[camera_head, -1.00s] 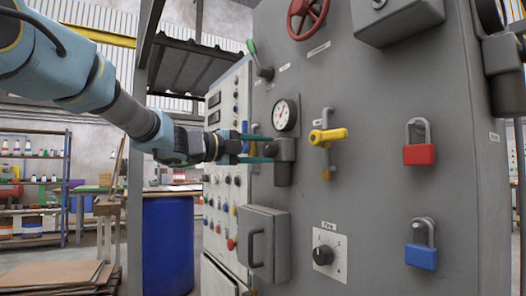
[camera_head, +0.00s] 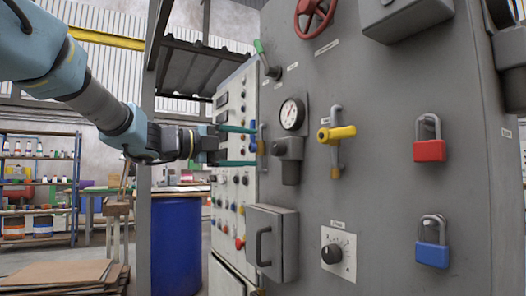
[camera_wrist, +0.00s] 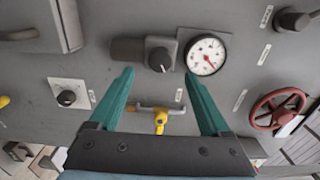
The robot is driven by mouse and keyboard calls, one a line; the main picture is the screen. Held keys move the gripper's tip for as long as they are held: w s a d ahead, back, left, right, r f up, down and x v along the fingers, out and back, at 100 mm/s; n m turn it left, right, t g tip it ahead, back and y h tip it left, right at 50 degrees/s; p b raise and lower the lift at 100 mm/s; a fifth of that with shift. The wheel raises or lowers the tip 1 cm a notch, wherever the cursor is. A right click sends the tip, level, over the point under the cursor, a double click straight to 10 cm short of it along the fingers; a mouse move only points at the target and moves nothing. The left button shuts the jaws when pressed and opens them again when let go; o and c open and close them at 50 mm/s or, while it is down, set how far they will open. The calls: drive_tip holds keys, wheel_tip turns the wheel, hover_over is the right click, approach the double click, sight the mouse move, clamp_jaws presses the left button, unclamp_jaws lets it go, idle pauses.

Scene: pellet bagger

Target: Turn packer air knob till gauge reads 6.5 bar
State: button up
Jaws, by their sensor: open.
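The round white pressure gauge (camera_head: 292,114) is on the grey panel; it also shows in the wrist view (camera_wrist: 205,54). I cannot read its value. Below it in the head view is a dark grey regulator body (camera_head: 289,148). In the wrist view its dark round knob (camera_wrist: 160,60) with a pale pointer mark faces me, between and beyond my fingertips. My gripper (camera_head: 252,147) has teal fingers, spread and empty. It is left of the regulator in the head view, with a visible gap. It also shows in the wrist view (camera_wrist: 158,75).
A yellow-handled valve (camera_head: 337,133) is right of the regulator. A second knob on a white dial plate (camera_head: 332,254) and a grey box with a handle (camera_head: 272,243) are lower. Red (camera_head: 430,151) and blue (camera_head: 432,255) padlocks hang at right. A red handwheel (camera_head: 314,14) is above.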

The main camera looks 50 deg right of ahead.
drive_tip(key=v, duration=0.3)
drive_tip(key=shift+w+a, duration=0.1)
drive_tip(key=shift+a, duration=0.2)
idle(0.3)
